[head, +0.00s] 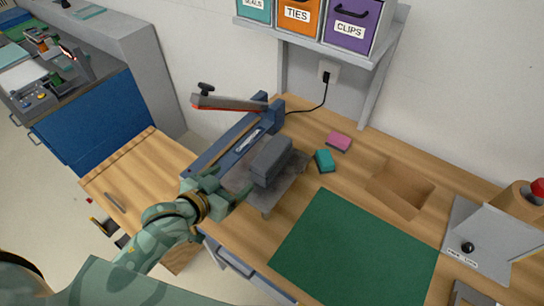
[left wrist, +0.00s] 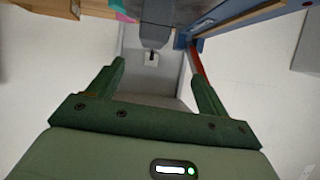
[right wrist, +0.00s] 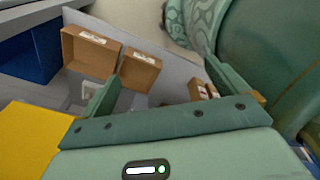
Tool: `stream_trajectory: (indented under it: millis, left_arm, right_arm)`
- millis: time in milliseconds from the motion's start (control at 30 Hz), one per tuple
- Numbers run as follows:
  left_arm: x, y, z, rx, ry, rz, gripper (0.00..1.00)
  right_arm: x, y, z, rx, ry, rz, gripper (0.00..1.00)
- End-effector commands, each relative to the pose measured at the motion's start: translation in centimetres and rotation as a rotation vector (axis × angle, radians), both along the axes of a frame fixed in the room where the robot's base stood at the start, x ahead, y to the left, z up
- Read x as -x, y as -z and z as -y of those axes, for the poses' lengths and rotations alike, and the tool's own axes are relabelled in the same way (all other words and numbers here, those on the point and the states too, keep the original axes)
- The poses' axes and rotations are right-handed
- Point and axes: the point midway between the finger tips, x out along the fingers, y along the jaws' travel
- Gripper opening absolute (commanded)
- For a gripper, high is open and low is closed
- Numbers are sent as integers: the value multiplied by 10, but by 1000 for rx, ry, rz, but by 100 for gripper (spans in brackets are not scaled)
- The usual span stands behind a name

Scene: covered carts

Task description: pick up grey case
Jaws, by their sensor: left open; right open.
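The grey case (head: 271,160) is a dark grey block. It sits on a low grey platform (head: 262,192) beside a blue press-like device with a raised lever. My left gripper (head: 226,184) is open and empty, just left of and in front of the case, near the platform's edge; I cannot tell whether it touches. In the left wrist view, the open fingers (left wrist: 158,82) point towards a grey block at the top edge, which seems to be the case. My right gripper (right wrist: 165,85) is open and empty in the right wrist view, away from the case, and not seen in the head view.
The blue device (head: 232,138) with its lever (head: 230,103) stands behind the case. A teal block (head: 324,161) and a pink block (head: 339,142) lie to the right. A green mat (head: 355,250) covers clear bench. Labelled bins (head: 298,14) sit on a shelf above.

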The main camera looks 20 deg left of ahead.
Motion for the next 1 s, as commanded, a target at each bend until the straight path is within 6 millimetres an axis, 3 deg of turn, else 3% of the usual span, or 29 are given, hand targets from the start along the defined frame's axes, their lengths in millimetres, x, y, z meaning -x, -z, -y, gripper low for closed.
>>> stream_trajectory:
  millis: [133, 500, 767, 1000]
  left_arm:
    - [-15, -6, 6, 72, 5, 34, 78]
    - [-89, 28, 30, 71, 4, 34, 78]
    - [-109, 37, 38, 69, 4, 32, 78]
    - [-140, 55, 52, 67, 4, 33, 78]
  right_arm:
    - [0, 1, 0, 0, 0, 0, 98]
    - [1, 13, 0, 0, 0, -2, 98]
    - [1, 16, 0, 0, 0, -3, 98]
    - [2, 24, -1, -1, 0, -4, 98]
